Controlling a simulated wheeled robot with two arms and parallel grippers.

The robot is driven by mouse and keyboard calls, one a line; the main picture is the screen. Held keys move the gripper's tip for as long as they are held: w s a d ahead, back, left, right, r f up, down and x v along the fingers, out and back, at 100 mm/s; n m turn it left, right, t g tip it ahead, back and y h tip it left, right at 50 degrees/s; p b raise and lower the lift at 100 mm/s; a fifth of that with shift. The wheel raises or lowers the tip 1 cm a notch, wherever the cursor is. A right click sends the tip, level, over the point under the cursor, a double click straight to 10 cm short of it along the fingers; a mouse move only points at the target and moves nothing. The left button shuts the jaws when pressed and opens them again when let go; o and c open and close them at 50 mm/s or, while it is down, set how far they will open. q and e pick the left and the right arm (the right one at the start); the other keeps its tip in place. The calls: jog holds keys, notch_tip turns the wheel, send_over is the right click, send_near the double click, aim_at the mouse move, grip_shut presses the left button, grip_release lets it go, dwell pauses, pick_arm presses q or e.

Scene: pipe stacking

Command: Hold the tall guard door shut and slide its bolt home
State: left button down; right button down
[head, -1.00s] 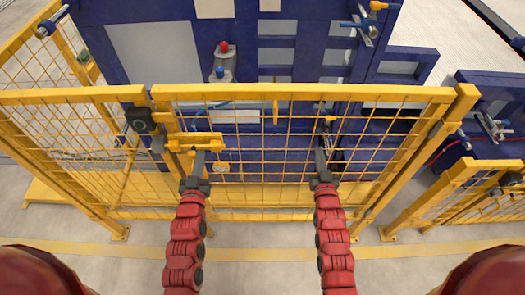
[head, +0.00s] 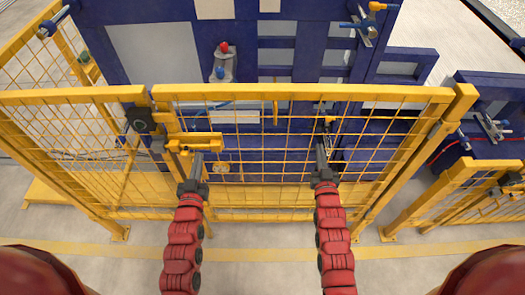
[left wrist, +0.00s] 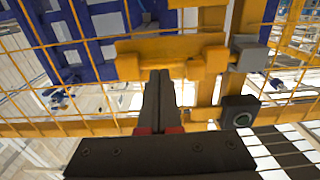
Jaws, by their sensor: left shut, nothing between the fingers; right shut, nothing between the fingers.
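The tall guard door (head: 303,93) is a yellow framed mesh panel; its left edge stands close beside the fence post, and it looks shut or nearly so. Its yellow bolt (head: 203,140) sits at the door's left edge; I cannot tell how far it reaches into the grey keeper (head: 158,144). My left gripper (head: 197,158) is shut and empty, its tips at the bolt. In the left wrist view its fingers (left wrist: 158,78) point at the bolt plate (left wrist: 170,50); contact is unclear. My right gripper (head: 321,145) is shut and empty at the mesh near the yellow handle (head: 328,121).
A black box (head: 140,120) is fixed on the post left of the door. A blue machine (head: 290,30) stands behind the fence. A lower yellow fence (head: 455,190) runs at the right. The floor in front, with a yellow line (head: 260,255), is clear.

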pick_arm(q)
jog(key=s, duration=0.5)
jog(key=shift+s+f, duration=0.15)
jog(key=shift+s, duration=0.25)
pick_arm(e)
jog(key=shift+f, duration=0.45)
pick_arm(q)
jog(key=shift+w+f, duration=0.15)
jog(key=shift+w, duration=0.15)
pick_arm(e)
jog(key=s, duration=0.6)
jog(key=shift+s+f, duration=0.2)
